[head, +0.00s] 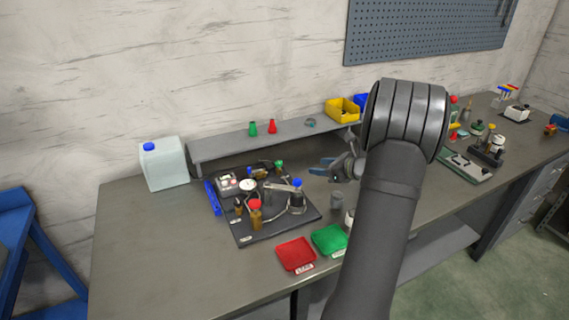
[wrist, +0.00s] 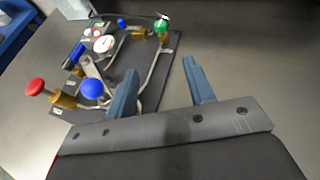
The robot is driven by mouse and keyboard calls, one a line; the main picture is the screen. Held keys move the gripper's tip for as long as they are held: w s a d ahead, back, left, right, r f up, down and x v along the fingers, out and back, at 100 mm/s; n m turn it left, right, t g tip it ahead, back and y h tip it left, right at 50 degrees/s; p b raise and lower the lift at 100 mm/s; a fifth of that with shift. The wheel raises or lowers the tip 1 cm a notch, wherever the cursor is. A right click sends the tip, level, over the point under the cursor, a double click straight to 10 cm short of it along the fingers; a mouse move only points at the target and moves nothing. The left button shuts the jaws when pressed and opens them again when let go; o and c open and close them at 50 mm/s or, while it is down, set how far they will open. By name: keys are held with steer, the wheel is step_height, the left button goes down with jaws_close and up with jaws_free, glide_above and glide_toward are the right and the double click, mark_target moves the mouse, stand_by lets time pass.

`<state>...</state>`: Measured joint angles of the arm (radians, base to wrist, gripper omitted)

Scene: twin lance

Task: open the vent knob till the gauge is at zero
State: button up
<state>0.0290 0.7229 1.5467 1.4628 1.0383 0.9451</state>
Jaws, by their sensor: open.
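A dark panel (head: 240,232) with pipes and valves lies on the workbench. It holds a round white gauge (head: 248,185), which also shows in the wrist view (wrist: 103,44); its needle is too small to read. The panel carries a red knob (head: 255,204), a blue knob (head: 297,183) and a green knob (head: 279,164). In the wrist view the red knob (wrist: 35,87) and blue knob (wrist: 93,88) are left of the fingers, the green knob (wrist: 161,26) beyond them. I cannot tell which is the vent knob. My gripper (wrist: 163,88) is open and empty, at the panel's right side.
A red tray (head: 296,255) and a green tray (head: 329,239) lie in front of the panel. A grey shelf (head: 225,147) and a white jug (head: 165,165) stand behind. The left bench top is clear.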

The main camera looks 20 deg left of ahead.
mark_target(281, 162)
steer(key=x, duration=1.8)
steer(key=shift+w+a, duration=0.1)
steer(key=c, duration=1)
steer(key=shift+w+g, duration=0.1)
steer(key=shift+g, duration=0.3)
steer(key=n+g, duration=0.2)
steer(key=w+n+g+y, duration=0.1)
steer(key=n+g, duration=0.1)
steer(key=g, duration=0.1)
steer(key=shift+f+n, duration=0.1)
steer(key=shift+n, duration=0.3)
steer(key=shift+w+n+g+h, duration=0.15)
steer(key=shift+n+g+h, duration=0.05)
steer(key=shift+n+g, duration=0.8)
steer(key=shift+w+n+g+h, duration=0.2)
steer(key=shift+n+g, duration=0.6)
steer(key=shift+g, duration=0.3)
steer(key=shift+w+a+n+g+h, duration=0.15)
steer(key=shift+n+g+h, duration=0.35)
steer(key=shift+n+g, duration=0.55)
